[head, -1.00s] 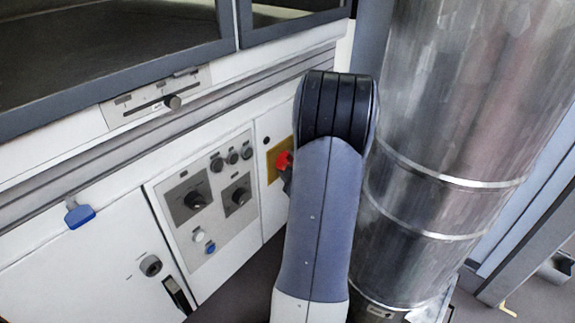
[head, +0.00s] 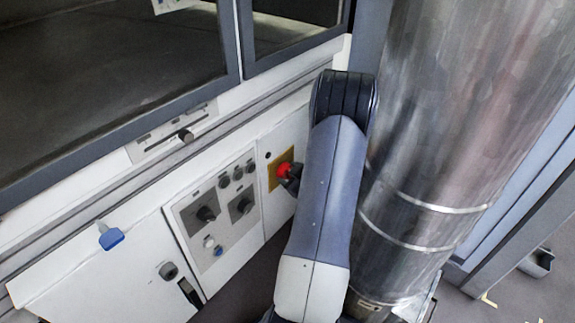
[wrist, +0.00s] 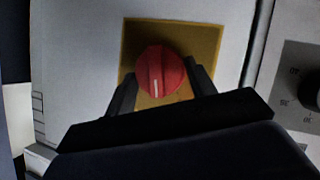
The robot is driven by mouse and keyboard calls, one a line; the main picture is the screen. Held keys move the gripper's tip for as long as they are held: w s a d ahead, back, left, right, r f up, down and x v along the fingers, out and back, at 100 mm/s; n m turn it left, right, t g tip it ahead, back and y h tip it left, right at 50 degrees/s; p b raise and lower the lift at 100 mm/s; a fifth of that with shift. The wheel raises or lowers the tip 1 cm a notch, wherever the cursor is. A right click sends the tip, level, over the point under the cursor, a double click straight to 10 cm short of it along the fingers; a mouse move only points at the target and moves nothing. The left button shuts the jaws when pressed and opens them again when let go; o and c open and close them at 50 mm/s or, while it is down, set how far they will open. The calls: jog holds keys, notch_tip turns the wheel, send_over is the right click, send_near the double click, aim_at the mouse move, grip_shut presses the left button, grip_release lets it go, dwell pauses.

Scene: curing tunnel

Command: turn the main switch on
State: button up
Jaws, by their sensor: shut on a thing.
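The main switch (head: 284,170) is a red rotary knob on a yellow plate, set in the white front panel left of my arm in the head view. In the wrist view the red knob (wrist: 160,72) sits near the middle of the yellow plate (wrist: 204,42), and a white mark on it points down in the picture, tilted slightly. My gripper (wrist: 160,84) has one dark finger on each side of the knob and is shut on it. In the head view my gripper (head: 291,180) is partly hidden behind my arm.
A control panel (head: 222,234) with black dials and small buttons lies left of the switch. A blue handle (head: 111,238) sticks out farther left. A slider (head: 186,135) is above. A large metal cylinder (head: 450,110) stands close to the right of my arm.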

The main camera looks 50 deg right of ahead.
jog(key=shift+m+y+p, duration=0.3)
jog(key=shift+p, duration=0.3)
jog(key=o, duration=1)
jog(key=shift+c, duration=0.2)
jog(key=shift+r, duration=0.1)
notch_tip(320, 180, up, 10)
jog(key=p, duration=0.3)
